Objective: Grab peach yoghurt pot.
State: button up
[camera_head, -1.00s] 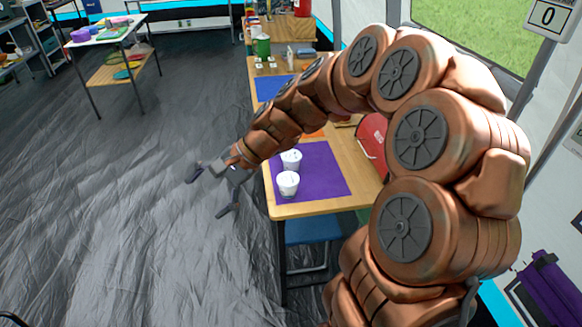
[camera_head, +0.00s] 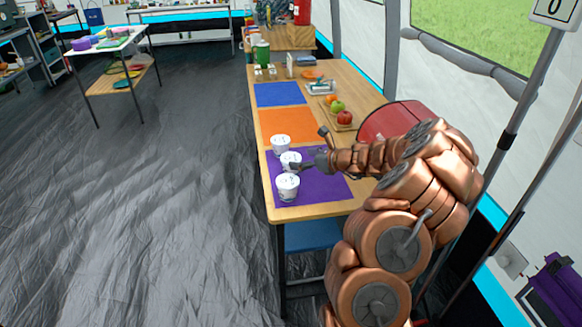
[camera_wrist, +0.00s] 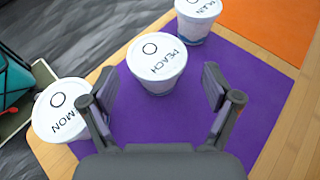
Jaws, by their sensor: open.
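The peach yoghurt pot (camera_wrist: 157,68) is white with "PEACH" on its lid and stands upright on the purple mat (camera_wrist: 245,75). In the head view it is the middle pot (camera_head: 289,158), partly hidden by a finger. My gripper (camera_wrist: 156,92) is open and empty. In the wrist view its two fingers lie to either side of the space just in front of the peach pot, which is not gripped. In the head view my gripper (camera_head: 309,150) is at the right of the pots.
A pot lettered "MON" (camera_wrist: 58,108) stands left of the peach pot in the wrist view, close to the left finger. Another white pot (camera_wrist: 197,25) stands beyond, near the orange mat (camera_head: 289,122). Fruit (camera_head: 338,107) and a red rounded object (camera_head: 390,118) are farther right.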

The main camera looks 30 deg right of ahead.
aim_at(286, 159)
jog(key=shift+x, duration=3.8)
jog(key=shift+s+a+f, duration=0.1)
jog(key=shift+f, duration=0.05)
jog(key=c, duration=1.1)
jog(key=shift+o, duration=0.2)
